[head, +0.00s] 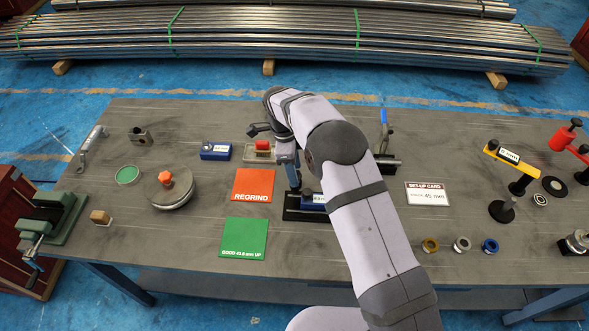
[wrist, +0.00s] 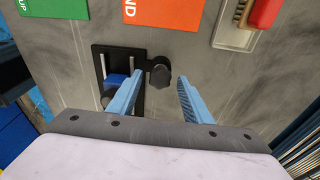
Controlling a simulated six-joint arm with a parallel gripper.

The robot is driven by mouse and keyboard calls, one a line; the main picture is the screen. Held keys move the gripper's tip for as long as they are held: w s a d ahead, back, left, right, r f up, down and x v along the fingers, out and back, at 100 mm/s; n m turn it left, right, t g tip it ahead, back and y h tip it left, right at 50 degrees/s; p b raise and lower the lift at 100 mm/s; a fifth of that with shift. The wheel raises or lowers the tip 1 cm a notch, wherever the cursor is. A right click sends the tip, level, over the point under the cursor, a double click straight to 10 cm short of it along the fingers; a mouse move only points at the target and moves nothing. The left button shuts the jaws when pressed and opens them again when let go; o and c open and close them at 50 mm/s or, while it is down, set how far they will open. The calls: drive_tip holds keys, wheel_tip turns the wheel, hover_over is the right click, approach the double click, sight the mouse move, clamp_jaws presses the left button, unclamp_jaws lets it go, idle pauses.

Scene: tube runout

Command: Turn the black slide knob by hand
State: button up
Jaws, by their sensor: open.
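The black slide knob (wrist: 160,77) is a dark, lobed knob at the end of a short arm on the black slide (wrist: 139,58), seen in the wrist view. My gripper (wrist: 161,78) is open, with one blue finger on each side of the knob in that view. I see no contact, and I cannot tell how far the fingertips are above the knob. In the head view, my gripper (head: 292,172) points down at the black slide base (head: 296,214), and my arm hides part of the slide. A blue block (wrist: 117,80) sits on the slide.
An orange REGRIND card (head: 254,186) and a green card (head: 244,239) lie left of the slide. A set-up card (head: 427,194) reading 45 mm lies to the right. The table's front edge is near.

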drive_tip(key=shift+r+p, duration=1.85)
drive_tip(key=shift+r, duration=1.1)
drive_tip(key=shift+a+r+b, duration=0.1)
drive_tip(key=shift+r+b, duration=0.2)
drive_tip(key=shift+r, duration=0.05)
wheel_tip(320, 180, up, 7)
drive_tip(key=b, duration=0.2)
drive_tip(key=shift+a+f, duration=0.2)
drive_tip(key=shift+a, duration=0.25)
drive_tip(key=s+d+r+n+y, duration=0.1)
drive_tip(key=s+d+n, duration=0.85)
drive_tip(key=d, duration=0.35)
drive_tip(key=s+d+f+n, duration=0.2)
drive_tip(key=s+d+n, duration=0.1)
drive_tip(key=s, duration=0.6)
drive_tip(key=s+d+f+n, duration=0.3)
drive_tip(key=s+n, duration=0.3)
drive_tip(key=s, duration=0.3)
drive_tip(key=shift+s+d+y, duration=0.4)
drive_tip(key=shift+d, duration=0.05)
